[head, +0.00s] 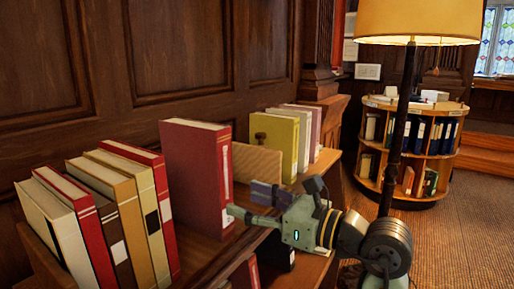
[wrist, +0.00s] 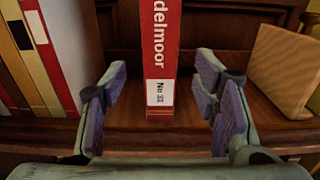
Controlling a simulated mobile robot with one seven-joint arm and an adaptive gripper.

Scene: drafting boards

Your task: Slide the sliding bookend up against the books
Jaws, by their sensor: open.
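A tan wooden block (head: 257,163), likely the sliding bookend, stands on the shelf right of a tall red book (head: 196,175). The block also shows at the right of the wrist view (wrist: 284,70). The red book stands upright, its spine (wrist: 160,55) facing my wrist camera. My gripper (head: 247,201) is open and empty at the shelf front. In the wrist view its fingers (wrist: 158,80) are spread left and right of the spine; I cannot tell whether the tips reach past it.
Several leaning books (head: 112,205) fill the shelf's left. Yellow and pink books (head: 283,143) stand right of the block. Dark panelling (head: 180,60) closes the back. A floor lamp (head: 405,110) and round bookcase (head: 420,150) stand at right. More books are below the shelf.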

